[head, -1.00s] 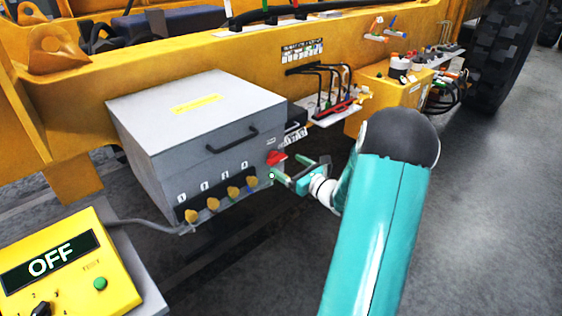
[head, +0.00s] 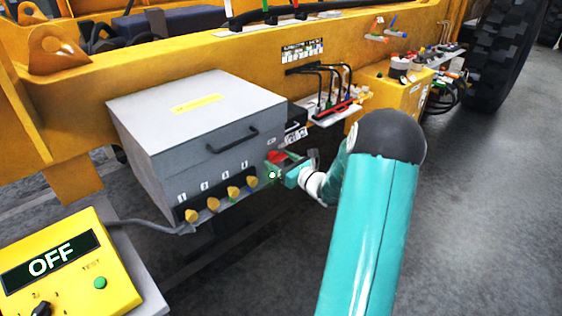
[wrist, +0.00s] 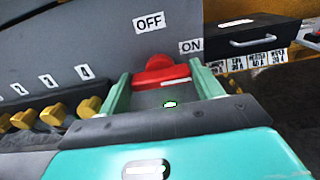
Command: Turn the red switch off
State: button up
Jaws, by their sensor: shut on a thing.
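The red switch (head: 277,156) is on the right end of the front face of the grey box (head: 165,160). In the wrist view the red switch (wrist: 160,75) shows as a bar with a rounded top, below the OFF label (wrist: 149,22) and to the left of the ON label (wrist: 190,46). I cannot tell which label it points to. My gripper (wrist: 161,80) has one green finger on each side of the bar and is shut on it. In the head view my gripper (head: 281,168) is at the switch and covers part of it.
Several yellow knobs (head: 233,193) numbered above sit along the box's lower front. A black handle (head: 232,139) sticks out above them. A yellow control box (head: 105,265) at bottom left displays OFF. The yellow vehicle frame (head: 210,50) runs behind. Open floor (head: 490,210) lies right.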

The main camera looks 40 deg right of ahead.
jog(key=shift+n, duration=0.3)
jog(key=n, duration=0.4)
jog(key=shift+a, duration=0.1)
jog(key=n, duration=0.4)
jog(key=shift+f+n, duration=0.1)
jog(key=shift+n, duration=0.3)
jog(key=n, duration=0.4)
jog(key=shift+n, duration=0.3)
jog(key=shift+f+n, duration=0.1)
jog(key=shift+n, duration=1.8)
jog(key=o, duration=1)
jog(key=shift+s, duration=0.15)
